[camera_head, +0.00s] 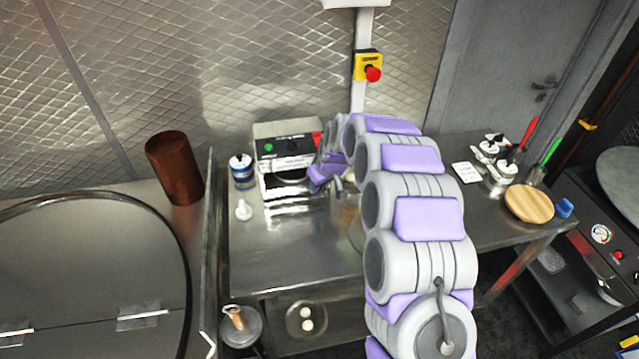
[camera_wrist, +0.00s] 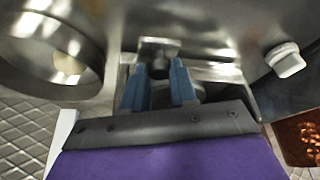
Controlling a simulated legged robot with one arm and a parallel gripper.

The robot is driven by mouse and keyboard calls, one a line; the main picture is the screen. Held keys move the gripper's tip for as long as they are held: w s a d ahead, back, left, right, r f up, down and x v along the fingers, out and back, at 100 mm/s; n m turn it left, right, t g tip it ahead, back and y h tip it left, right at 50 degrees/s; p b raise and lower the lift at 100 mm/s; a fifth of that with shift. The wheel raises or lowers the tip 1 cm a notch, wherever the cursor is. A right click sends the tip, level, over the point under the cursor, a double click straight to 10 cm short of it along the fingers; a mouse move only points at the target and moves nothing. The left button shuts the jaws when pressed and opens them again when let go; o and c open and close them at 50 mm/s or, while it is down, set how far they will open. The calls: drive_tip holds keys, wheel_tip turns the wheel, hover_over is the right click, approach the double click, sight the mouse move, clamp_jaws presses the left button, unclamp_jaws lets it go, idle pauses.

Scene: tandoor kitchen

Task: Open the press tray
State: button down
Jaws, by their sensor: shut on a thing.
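The press (camera_head: 285,138) is a boxy metal machine with a green button, standing against the back of the steel table. A dark opening and a shiny metal tray (camera_head: 290,192) show low on its front. My gripper (camera_head: 328,178) is at the right front side of the press, partly hidden by my arm. In the wrist view my gripper's two blue fingers (camera_wrist: 164,80) are shut on a small metal handle (camera_wrist: 158,47). I take this as the press tray's handle. The tray's far edge and how far it is out cannot be told.
A blue-and-white jar (camera_head: 241,171) and a small white pestle-like item (camera_head: 243,210) stand left of the press. A brown cylinder (camera_head: 174,167) is farther left. A wooden board (camera_head: 529,204) lies at the right end. The table's front left is clear.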

drive_tip(key=shift+s, duration=0.1)
drive_tip(key=s+d, duration=0.1)
drive_tip(key=s, duration=0.4)
drive_tip(key=s+d, duration=0.2)
drive_tip(key=s, duration=0.3)
drive_tip(key=s+d+p, duration=0.1)
drive_tip(key=s, duration=0.4)
drive_tip(key=shift+s+d, duration=0.25)
drive_tip(key=shift+s, duration=0.1)
drive_tip(key=c, duration=0.9)
unclamp_jaws()
drive_tip(key=p+v, duration=0.2)
drive_tip(key=v, duration=1.5)
drive_tip(key=shift+p, duration=0.35)
drive_tip(key=shift+s+r, duration=0.1)
